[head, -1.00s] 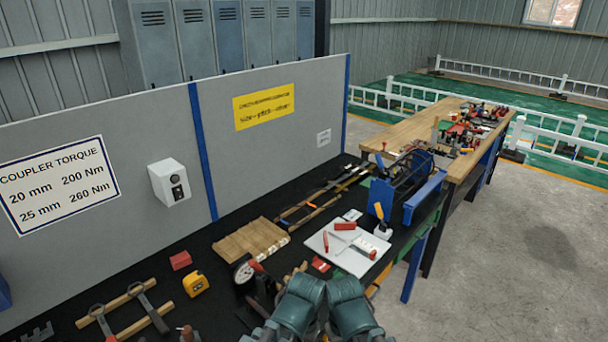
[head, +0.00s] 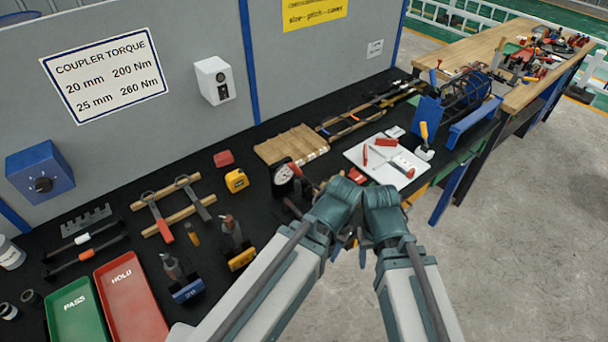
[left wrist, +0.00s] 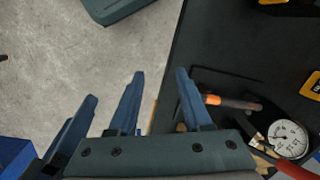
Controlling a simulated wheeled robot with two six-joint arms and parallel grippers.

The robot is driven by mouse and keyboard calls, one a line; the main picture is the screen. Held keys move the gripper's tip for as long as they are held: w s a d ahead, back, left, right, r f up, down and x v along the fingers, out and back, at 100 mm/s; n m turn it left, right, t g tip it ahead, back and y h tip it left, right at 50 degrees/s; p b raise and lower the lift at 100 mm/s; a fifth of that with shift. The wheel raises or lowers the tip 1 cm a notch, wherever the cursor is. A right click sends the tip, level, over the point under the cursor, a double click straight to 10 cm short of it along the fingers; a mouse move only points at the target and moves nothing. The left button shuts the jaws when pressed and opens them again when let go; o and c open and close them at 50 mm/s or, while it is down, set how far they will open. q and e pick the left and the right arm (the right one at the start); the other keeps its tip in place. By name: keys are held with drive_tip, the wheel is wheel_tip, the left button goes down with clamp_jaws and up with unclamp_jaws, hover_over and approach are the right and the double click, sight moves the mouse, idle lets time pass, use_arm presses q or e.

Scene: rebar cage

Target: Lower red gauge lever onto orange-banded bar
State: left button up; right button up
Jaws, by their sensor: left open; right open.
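A dial gauge with a white face (head: 283,175) stands on the black bench; it also shows in the left wrist view (left wrist: 288,138). A red lever (left wrist: 295,169) lies beside its dial, cut off by the frame edge. A short dark bar with an orange band (left wrist: 212,99) is next to the gauge; my arms partly hide this area in the head view. My left gripper (left wrist: 160,73) is open and empty, over the bench edge and floor, apart from the gauge. My right gripper (head: 364,254) is open, beside the left one, with its fingers mostly hidden.
A white board (head: 400,180) with red tools lies right of the gauge. A yellow tape measure (head: 236,181) and a wooden block (head: 285,143) lie nearby. Red (head: 130,298) and green (head: 72,308) trays and another orange-banded bar (head: 86,256) are at left. Open floor lies right.

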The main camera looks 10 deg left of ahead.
use_arm(q)
drive_tip(key=shift+m+h, duration=0.3)
drive_tip(key=shift+m, duration=0.3)
drive_tip(key=w+r+p, duration=0.1)
drive_tip(key=r+p, duration=0.1)
drive_tip(key=w+r+p, duration=0.2)
drive_tip(key=w+a+r+p, duration=0.1)
drive_tip(key=w+r+p, duration=0.1)
clamp_jaws()
drive_tip(key=w+a+r+m+t+h+p, duration=0.1)
drive_tip(key=w+a+r+m+p, duration=0.1)
drive_tip(key=w+a+r+p, duration=0.3)
drive_tip(key=w+a+r+m+t+h+p, duration=0.1)
drive_tip(key=w+a+r+p, duration=0.3)
drive_tip(key=w+r+p, duration=0.5)
drive_tip(key=shift+w+a+r+m+t, duration=0.45)
drive_tip(key=shift+w+m, duration=0.45)
drive_tip(key=shift+w, duration=0.3)
